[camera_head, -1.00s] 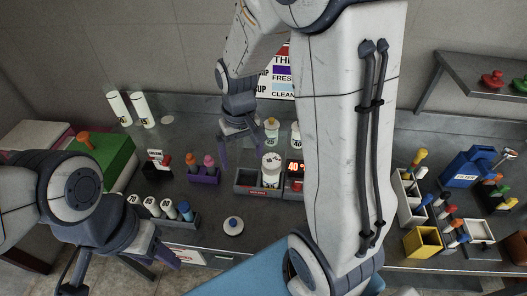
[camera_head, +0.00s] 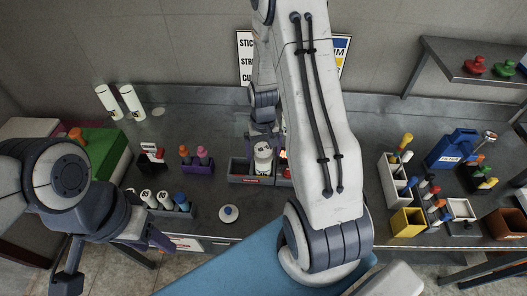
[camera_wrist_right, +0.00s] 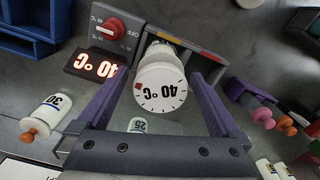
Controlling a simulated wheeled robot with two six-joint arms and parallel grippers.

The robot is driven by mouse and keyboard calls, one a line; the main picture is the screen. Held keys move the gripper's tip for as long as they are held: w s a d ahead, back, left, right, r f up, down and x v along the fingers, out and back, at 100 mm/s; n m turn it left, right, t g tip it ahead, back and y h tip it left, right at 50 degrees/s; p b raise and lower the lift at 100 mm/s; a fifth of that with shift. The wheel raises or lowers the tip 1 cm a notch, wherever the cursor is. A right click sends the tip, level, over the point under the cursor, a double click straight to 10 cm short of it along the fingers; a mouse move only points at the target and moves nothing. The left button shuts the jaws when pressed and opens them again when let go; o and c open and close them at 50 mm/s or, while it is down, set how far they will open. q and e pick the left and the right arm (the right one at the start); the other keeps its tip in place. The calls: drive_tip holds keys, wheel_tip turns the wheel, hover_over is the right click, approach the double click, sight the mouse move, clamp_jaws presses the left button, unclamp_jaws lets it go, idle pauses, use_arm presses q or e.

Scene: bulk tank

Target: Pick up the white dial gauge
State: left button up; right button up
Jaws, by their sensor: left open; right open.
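The white dial gauge (camera_wrist_right: 162,84) is a white cylinder with a round face marked "40 °C", tick marks and a red mark. It stands in the grey tray of a bath unit (camera_wrist_right: 182,42); in the head view the gauge (camera_head: 263,158) is partly covered by my right gripper. My right gripper (camera_wrist_right: 158,76) is open, with one purple finger on each side of the gauge. Whether the fingers touch it I cannot tell. My left gripper (camera_head: 115,257) is open and empty at the front left, away from the gauge.
A red-lit display (camera_wrist_right: 94,67) and red knob (camera_wrist_right: 112,27) sit beside the gauge. A vial marked 30 (camera_wrist_right: 45,115) is near my right gripper. A purple rack (camera_head: 197,165) stands left of the bath. A white round piece with blue knob (camera_head: 229,213) is in front.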

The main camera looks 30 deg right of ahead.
drive_tip(key=shift+f, duration=1.3)
drive_tip(key=shift+c, duration=0.3)
drive_tip(key=c, duration=1.4)
drive_tip(key=shift+r, duration=0.1)
